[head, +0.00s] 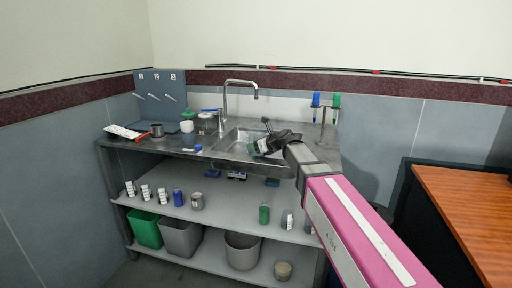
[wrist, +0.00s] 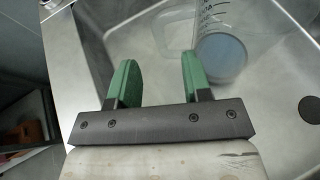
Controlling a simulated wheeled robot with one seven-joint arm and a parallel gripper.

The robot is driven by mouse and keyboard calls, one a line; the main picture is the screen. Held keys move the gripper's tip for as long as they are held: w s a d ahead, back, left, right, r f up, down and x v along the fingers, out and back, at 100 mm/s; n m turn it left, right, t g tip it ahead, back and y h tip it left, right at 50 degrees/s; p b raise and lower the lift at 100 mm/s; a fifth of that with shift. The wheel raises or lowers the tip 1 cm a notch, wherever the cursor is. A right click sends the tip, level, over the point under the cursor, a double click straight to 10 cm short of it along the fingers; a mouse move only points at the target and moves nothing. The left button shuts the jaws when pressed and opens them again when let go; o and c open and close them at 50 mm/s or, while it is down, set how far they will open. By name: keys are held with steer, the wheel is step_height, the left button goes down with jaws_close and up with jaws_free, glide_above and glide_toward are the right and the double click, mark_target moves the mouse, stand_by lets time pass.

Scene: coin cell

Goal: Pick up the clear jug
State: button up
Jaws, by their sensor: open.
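A clear vessel with dark graduation marks and a bluish round bottom (wrist: 222,52) shows at the top of the wrist view, over the steel sink; it looks like the clear jug. Its upper part is cut off by the frame. In the head view I cannot make it out clearly, as my arm and gripper cover part of the sink. My gripper (wrist: 153,82) is open, with two green fingers and nothing between them. The right finger overlaps the vessel's left edge in the picture; I cannot tell whether they touch. In the head view my gripper (head: 258,147) is above the sink.
The steel sink (head: 228,143) has a tall tap (head: 226,98) behind it. A stand with blue and green items (head: 322,108) is at right. Shelves below hold several cans and bins.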

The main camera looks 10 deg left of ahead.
mark_target(245, 149)
steer(key=x, duration=0.3)
steer(key=f+x, duration=0.1)
steer(key=x, duration=0.2)
steer(key=shift+w+a+f, duration=0.1)
steer(key=shift+w, duration=0.1)
jaws_close()
